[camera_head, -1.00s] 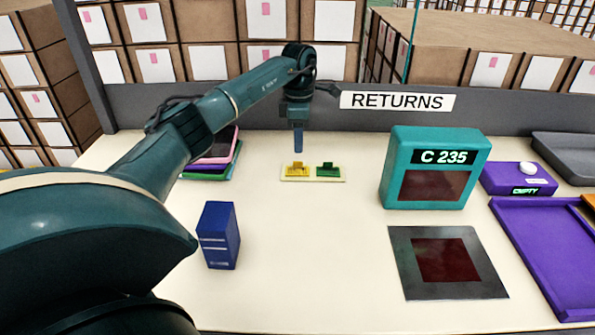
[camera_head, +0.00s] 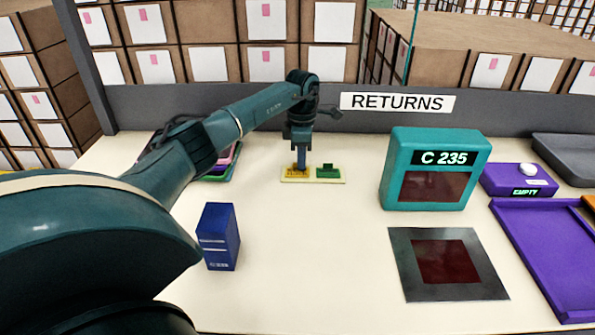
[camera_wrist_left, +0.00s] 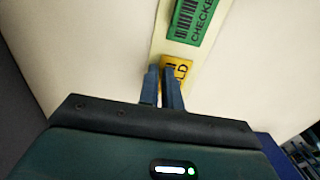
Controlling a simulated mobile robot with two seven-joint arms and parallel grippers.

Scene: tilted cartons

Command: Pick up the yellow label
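The yellow label (camera_head: 291,173) lies on a small cream holder (camera_head: 314,180) on the table, left of a green label (camera_head: 328,172). My left gripper (camera_head: 301,166) points straight down with its blue fingertips at the yellow label, covering part of it. In the left wrist view the two fingers (camera_wrist_left: 162,72) are close together with a narrow gap. The yellow label (camera_wrist_left: 180,68) shows partly behind the right finger. Whether the fingers press on its raised part is hidden. The green label (camera_wrist_left: 197,20) lies beyond it. My right gripper is not in view.
A blue box (camera_head: 219,237) stands front left. A teal C 235 unit (camera_head: 436,137) stands right, behind a dark red-centred plate (camera_head: 407,280). A purple tray (camera_head: 508,225) lies far right. Coloured trays (camera_head: 226,172) are partly behind my arm. The front middle table is clear.

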